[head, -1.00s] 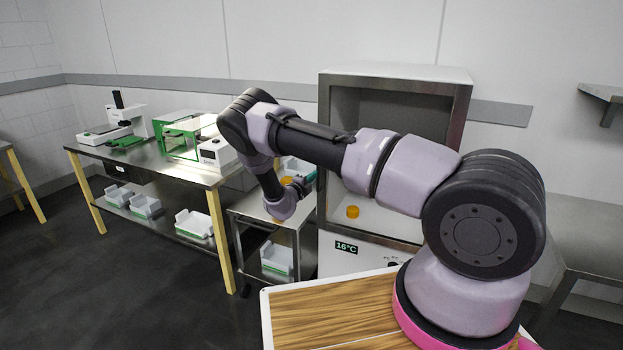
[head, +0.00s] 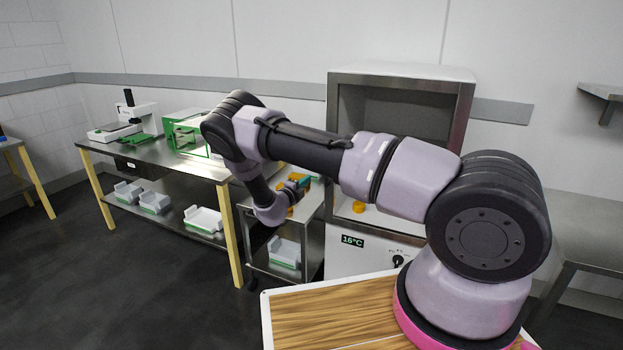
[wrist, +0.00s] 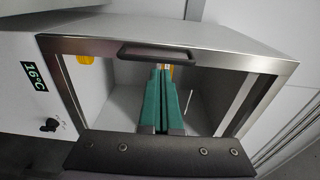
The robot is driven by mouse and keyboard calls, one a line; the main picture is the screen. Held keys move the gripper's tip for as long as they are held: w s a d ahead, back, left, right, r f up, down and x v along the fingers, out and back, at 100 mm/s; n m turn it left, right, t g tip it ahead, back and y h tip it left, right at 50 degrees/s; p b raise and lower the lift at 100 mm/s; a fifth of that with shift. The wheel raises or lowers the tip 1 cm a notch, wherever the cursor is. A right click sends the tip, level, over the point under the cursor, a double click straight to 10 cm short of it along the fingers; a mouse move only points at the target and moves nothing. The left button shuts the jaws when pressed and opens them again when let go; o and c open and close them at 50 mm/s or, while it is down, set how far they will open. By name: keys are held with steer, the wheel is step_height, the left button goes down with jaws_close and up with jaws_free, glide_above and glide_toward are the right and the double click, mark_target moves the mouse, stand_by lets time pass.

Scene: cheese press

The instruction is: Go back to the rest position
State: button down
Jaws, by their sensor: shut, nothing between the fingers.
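My gripper (wrist: 164,75) shows in the wrist view as two teal fingers side by side, shut and empty. They point toward the open-looking front of a steel cabinet (wrist: 230,60); I cannot tell whether a clear door covers it. In the head view my arm is bent out to the left, and my gripper (head: 303,181) shows small and partly hidden near the cabinet's left side. An orange piece (head: 358,207) lies inside the cabinet (head: 400,76), and it also shows in the wrist view (wrist: 84,59).
A small steel trolley (head: 310,232) stands left of the cabinet, with orange pieces around its top and a white tray (head: 285,252) below. A long steel table (head: 160,152) holds presses and trays further left. Dark floor (head: 120,270) is clear in front.

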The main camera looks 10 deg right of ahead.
step_height(320, 180, up, 17)
steer(key=w+a+n+g+y, duration=0.1)
steer(key=a+n+g+y, duration=0.15)
steer(key=y, duration=0.35)
steer(key=s+d+r+n+y, duration=0.1)
steer(key=s+r+n+y, duration=0.25)
steer(key=r, duration=0.55)
steer(key=s+d+r+n+y, duration=0.1)
steer(key=s+r+n+y, duration=0.2)
steer(key=s+r, duration=0.35)
steer(key=s+d+r+n+g+y, duration=0.2)
steer(key=s+r+n, duration=0.2)
steer(key=s+r, duration=0.55)
steer(key=s+d+r+n+g, duration=0.1)
steer(key=s+n, duration=0.3)
steer(key=s, duration=0.8)
steer(key=s+d+r+n+g+h, duration=0.1)
steer(key=s+d+n, duration=0.2)
steer(key=s, duration=1)
steer(key=shift+s+d+n, duration=0.2)
steer(key=shift+d+n, duration=0.15)
steer(key=shift+n, duration=0.65)
